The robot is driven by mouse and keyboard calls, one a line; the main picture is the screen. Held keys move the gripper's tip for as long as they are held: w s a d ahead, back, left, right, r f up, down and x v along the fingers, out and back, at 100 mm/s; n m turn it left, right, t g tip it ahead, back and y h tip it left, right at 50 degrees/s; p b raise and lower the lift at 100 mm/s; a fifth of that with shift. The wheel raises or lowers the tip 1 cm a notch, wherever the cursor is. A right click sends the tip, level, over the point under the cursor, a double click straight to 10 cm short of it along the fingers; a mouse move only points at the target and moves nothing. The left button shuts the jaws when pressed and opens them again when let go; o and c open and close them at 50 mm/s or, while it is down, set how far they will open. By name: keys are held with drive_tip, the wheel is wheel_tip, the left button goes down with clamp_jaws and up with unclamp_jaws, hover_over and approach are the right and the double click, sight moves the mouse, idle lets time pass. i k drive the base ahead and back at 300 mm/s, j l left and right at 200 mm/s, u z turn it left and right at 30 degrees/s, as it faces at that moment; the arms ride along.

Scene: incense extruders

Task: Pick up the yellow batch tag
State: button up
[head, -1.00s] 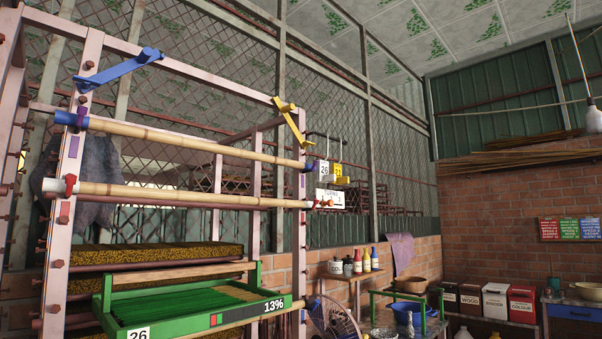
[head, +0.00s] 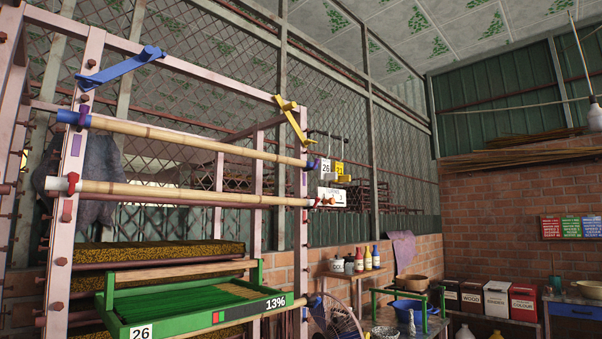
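The yellow batch tag (head: 339,168) hangs on the far side of the rack's right front post, a little right of centre. Its number is too small to read with certainty. A white tag marked 26 (head: 325,167) hangs just to its left. A small yellow piece (head: 344,178) shows at the tag's lower edge. My gripper is not in view, so I cannot tell how it stands.
A pink rack with bamboo poles (head: 190,193) fills the left side. It holds a green tray (head: 135,307) marked 26 and 13%. A white turns sign (head: 332,196) is below the tags. Benches with bottles (head: 367,260) and bins (head: 497,299) stand at the back right.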

sight(337, 167)
drive_tip(key=u, duration=0.5)
drive_tip(key=i+l+u, duration=0.2)
drive_tip(key=l, duration=0.15)
drive_tip(key=i+l+u, duration=0.25)
drive_tip(key=l+u, duration=0.2)
drive_tip(key=l, duration=0.25)
